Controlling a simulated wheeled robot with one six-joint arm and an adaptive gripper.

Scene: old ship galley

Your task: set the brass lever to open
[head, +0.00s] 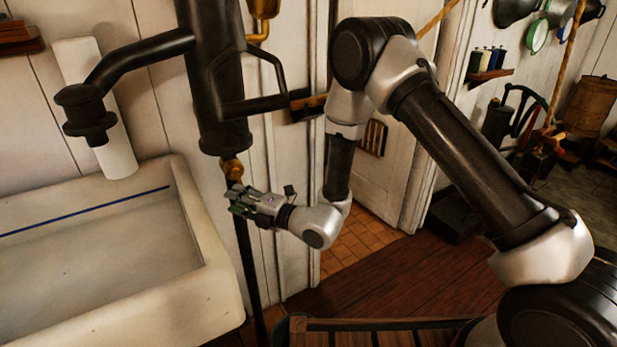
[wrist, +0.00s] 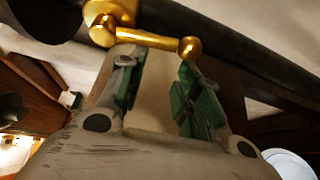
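The brass lever (wrist: 150,39) shows at the top of the wrist view. It runs from a round brass hub on the left to a ball knob at its right end. In the head view the brass fitting (head: 232,168) sits on the dark pipe just below the black pump body. My gripper (head: 237,201) is just below this fitting. In the wrist view my gripper (wrist: 157,65) has its green-padded fingers apart, with nothing visible gripped between them. The lever crosses just beyond the fingertips; whether they touch it I cannot tell.
A white sink (head: 205,240) stands to the left, below the pump's black spout (head: 90,110). The thin dark pipe (head: 248,270) runs down beside the sink. The pump handle (head: 265,100) is above my gripper. A slatted wooden top (head: 380,325) is at the bottom.

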